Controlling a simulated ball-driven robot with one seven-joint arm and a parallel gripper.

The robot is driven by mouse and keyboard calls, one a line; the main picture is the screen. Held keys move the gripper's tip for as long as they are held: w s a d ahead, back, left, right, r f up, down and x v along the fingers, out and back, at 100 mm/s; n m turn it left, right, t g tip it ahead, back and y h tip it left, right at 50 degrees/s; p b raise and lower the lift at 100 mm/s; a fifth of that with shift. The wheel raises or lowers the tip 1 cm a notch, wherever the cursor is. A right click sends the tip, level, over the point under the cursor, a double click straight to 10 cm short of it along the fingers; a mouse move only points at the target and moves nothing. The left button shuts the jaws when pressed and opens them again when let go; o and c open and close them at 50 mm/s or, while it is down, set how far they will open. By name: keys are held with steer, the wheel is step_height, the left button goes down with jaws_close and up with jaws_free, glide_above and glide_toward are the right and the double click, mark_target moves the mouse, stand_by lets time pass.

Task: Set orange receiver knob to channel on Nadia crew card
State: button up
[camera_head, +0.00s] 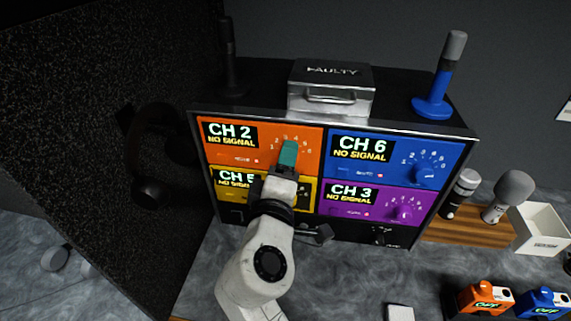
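The orange receiver (262,134) is the upper left panel of a rack of receivers. Its display (232,136) reads "CH 2 NO SIGNAL". A dial with small numbers shows at its right side. My gripper (288,153), with teal fingertips, is in front of that dial and covers the orange knob. I cannot tell whether the fingers touch the knob or are closed on it. No card with Nadia's name is readable in this view.
The blue receiver (376,143) shows CH 6, the purple one (345,202) CH 3; my arm partly covers the yellow one (233,188). A "FAULTY" case (331,87) stands on top between antennas. Microphones (511,190), a white bin (542,228) and bodypacks (486,297) stand right. A dark wall is left.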

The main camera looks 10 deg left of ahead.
steer(key=shift+s, duration=0.1)
steer(key=s+b, duration=0.2)
steer(key=s, duration=0.8)
steer(key=shift+s+a, duration=0.15)
steer(key=shift+s, duration=0.15)
